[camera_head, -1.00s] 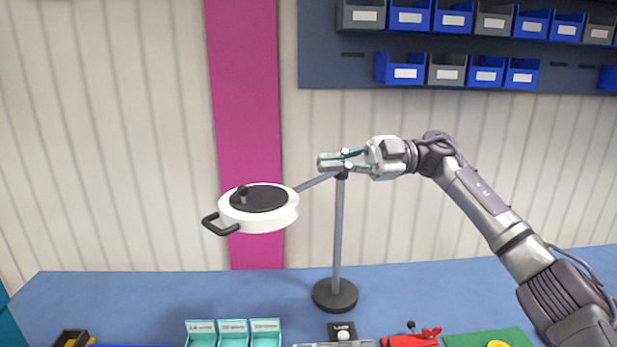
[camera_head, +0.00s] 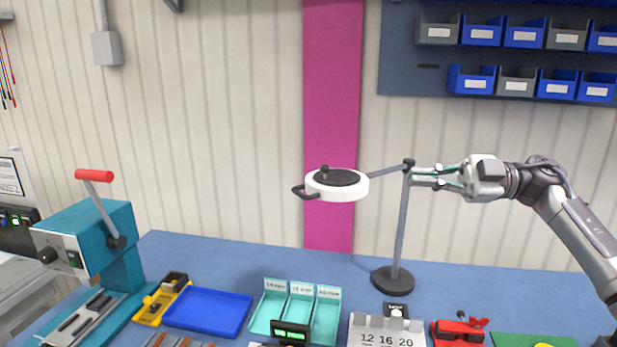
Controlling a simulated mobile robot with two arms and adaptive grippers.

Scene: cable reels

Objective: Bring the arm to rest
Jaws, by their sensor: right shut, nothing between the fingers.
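My right arm (camera_head: 575,225) reaches in from the right. Its gripper (camera_head: 416,177) is shut and empty, pointing left. In the picture its fingertips are right beside the top of the post of a lamp (camera_head: 401,220); I cannot tell whether they touch it. The lamp has a round white head (camera_head: 350,190) with a dark top and a black handle, tilted out to the left on a grey arm. Its round black base (camera_head: 393,281) stands on the blue bench. My left gripper is not in view.
A teal press (camera_head: 95,240) with a red-handled lever stands at the left. A blue tray (camera_head: 207,312), teal bins (camera_head: 325,322), a grey numbered block (camera_head: 360,338) and a red tool (camera_head: 457,332) line the front. Blue and grey bins (camera_head: 517,82) hang at the upper right.

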